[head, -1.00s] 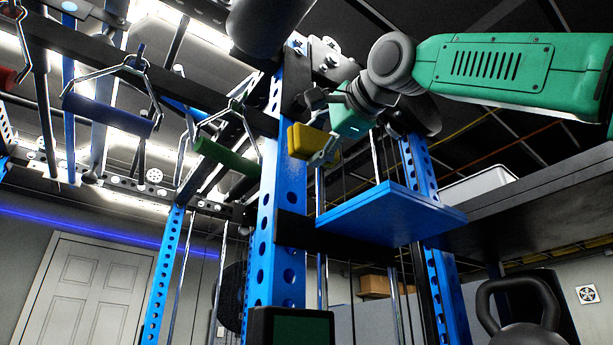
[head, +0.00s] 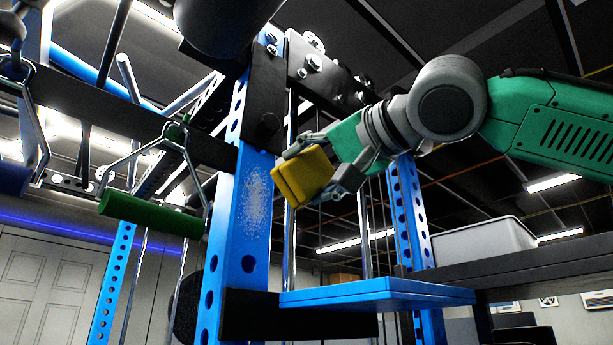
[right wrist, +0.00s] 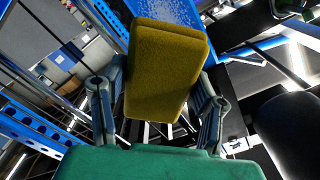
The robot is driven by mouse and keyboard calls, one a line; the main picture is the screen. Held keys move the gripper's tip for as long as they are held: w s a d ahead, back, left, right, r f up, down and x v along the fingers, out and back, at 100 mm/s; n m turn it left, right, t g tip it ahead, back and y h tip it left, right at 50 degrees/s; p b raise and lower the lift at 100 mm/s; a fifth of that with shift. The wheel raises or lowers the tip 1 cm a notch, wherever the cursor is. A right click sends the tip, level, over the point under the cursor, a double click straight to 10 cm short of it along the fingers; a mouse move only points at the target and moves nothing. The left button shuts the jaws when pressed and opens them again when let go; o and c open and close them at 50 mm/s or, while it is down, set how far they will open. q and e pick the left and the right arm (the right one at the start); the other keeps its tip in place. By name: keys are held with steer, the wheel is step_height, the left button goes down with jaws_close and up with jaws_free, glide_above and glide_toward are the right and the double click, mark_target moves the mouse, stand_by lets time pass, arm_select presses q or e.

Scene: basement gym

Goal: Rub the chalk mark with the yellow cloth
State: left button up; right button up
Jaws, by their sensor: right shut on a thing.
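The yellow cloth (head: 303,177) is a thick folded pad held between the fingers of my right gripper (head: 325,170). It also shows in the right wrist view (right wrist: 163,70), sticking out beyond the fingers. The chalk mark (head: 256,200) is a speckled white patch on the face of the blue upright (head: 238,262). It also shows at the top of the right wrist view (right wrist: 180,12), partly behind the cloth. In the head view the cloth is just right of the mark, with a narrow gap in the picture; I cannot tell the depth. My left gripper is not in view.
A blue shelf plate (head: 375,294) juts out below my right gripper. A white bin (head: 478,243) stands on a dark shelf at right. A green-gripped handle (head: 150,215) hangs left of the upright. A black bracket (head: 264,100) is bolted above the mark.

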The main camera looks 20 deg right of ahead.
mark_target(273, 196)
steer(key=p+x, duration=0.3)
steer(key=x, duration=0.2)
steer(key=shift+w, duration=0.2)
steer(key=shift+w+d, duration=0.1)
steer(key=shift+d, duration=0.2)
stand_by(0.3)
steer(key=shift+w+a, duration=0.35)
steer(key=shift+w, duration=0.05)
steer(key=shift+w, duration=0.1)
steer(key=shift+w+a, duration=0.1)
steer(key=shift+w, duration=0.2)
steer(key=shift+b, duration=0.3)
